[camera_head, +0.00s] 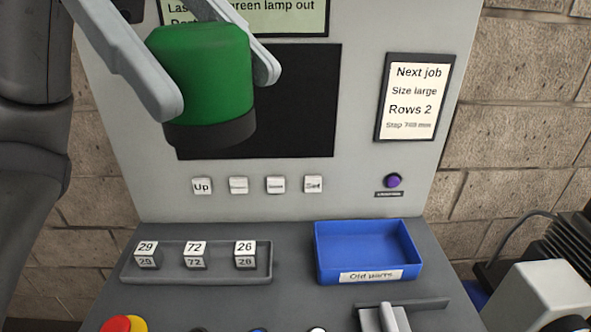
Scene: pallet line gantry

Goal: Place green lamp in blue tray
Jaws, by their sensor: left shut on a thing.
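The green lamp (203,72) has a green cap and a dark round base. My left gripper (215,85) is shut on it, one finger on each side, and holds it up in front of the panel. The blue tray (406,262) sits on the console desk, lower and to the right of the lamp. It looks empty and has a label reading "Old parts" on its front. My right gripper is not in view.
A grey tray (263,275) with number blocks 29, 72 and 26 stands left of the blue tray. A grey lever (395,317) is in front of the blue tray. Panel buttons, a purple button (393,181) and a "Next job" card (412,97) are behind.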

